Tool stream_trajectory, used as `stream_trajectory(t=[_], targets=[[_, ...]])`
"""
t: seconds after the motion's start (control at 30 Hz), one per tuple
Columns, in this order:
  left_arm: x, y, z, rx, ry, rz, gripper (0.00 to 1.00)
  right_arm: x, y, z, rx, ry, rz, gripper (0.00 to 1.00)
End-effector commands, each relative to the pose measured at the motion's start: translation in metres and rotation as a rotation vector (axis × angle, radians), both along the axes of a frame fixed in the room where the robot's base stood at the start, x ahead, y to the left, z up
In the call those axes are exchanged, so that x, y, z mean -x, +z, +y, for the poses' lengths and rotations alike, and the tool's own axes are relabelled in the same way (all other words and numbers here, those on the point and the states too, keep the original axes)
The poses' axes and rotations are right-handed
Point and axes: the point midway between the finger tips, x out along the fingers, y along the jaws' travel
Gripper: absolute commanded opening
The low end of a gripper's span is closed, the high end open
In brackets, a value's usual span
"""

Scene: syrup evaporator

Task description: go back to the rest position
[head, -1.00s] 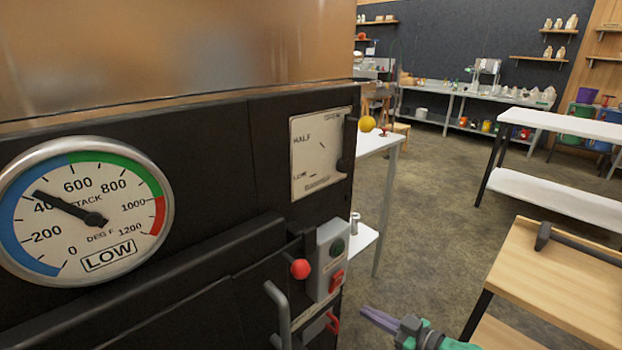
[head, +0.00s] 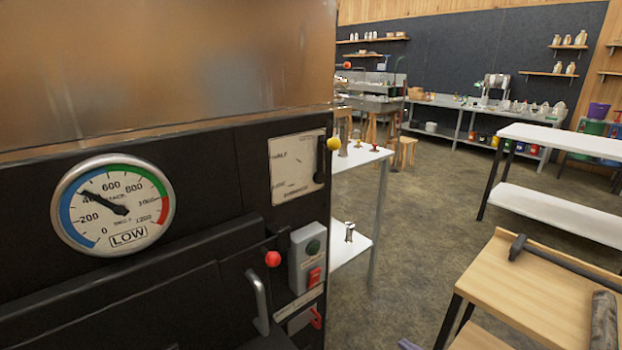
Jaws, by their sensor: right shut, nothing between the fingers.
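Only the purple fingertips of my right gripper (head: 408,344) show, at the bottom edge of the head view. They are shut and empty, over the floor between the black evaporator front and the wooden table. The rest of that gripper is below the picture. My left gripper is not in view.
The evaporator (head: 215,185) fills the left, with a stack gauge (head: 115,205) reading about 400, a red knob (head: 273,259), a switch box (head: 308,258) and a door handle (head: 258,302). A wooden table (head: 540,290) stands at right, a white table (head: 560,140) behind. The floor between is clear.

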Motion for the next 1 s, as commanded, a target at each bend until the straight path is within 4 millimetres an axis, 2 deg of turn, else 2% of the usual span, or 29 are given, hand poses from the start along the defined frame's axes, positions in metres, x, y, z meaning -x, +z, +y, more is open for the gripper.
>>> stream_trajectory(t=[0.03,0.17,0.27,0.37,0.4,0.47,0.5,0.6,0.7,0.8,1.0], targets=[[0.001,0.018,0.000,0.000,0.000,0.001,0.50,0.005,-0.006,-0.012,0.018,-0.040,0.035,0.00],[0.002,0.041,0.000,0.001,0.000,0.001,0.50,0.032,-0.048,-0.044,0.087,-0.138,0.150,0.00],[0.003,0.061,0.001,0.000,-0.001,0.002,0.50,0.071,-0.086,-0.062,0.141,-0.211,0.275,0.00],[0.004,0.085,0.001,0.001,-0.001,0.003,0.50,0.137,-0.129,-0.073,0.200,-0.276,0.446,0.00],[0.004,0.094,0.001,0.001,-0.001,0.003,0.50,0.170,-0.145,-0.073,0.222,-0.296,0.525,0.00],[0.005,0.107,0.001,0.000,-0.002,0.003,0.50,0.224,-0.167,-0.067,0.253,-0.315,0.646,0.00],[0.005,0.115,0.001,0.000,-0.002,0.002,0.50,0.260,-0.178,-0.061,0.271,-0.322,0.724,0.00],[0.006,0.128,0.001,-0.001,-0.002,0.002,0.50,0.340,-0.195,-0.039,0.305,-0.316,0.888,0.00],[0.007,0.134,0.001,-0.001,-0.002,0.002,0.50,0.391,-0.202,-0.021,0.324,-0.303,0.992,0.00],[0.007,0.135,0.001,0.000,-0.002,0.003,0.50,0.412,-0.205,-0.014,0.333,-0.294,1.034,0.00],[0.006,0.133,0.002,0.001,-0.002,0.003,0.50,0.412,-0.207,-0.013,0.335,-0.293,1.038,0.00]])
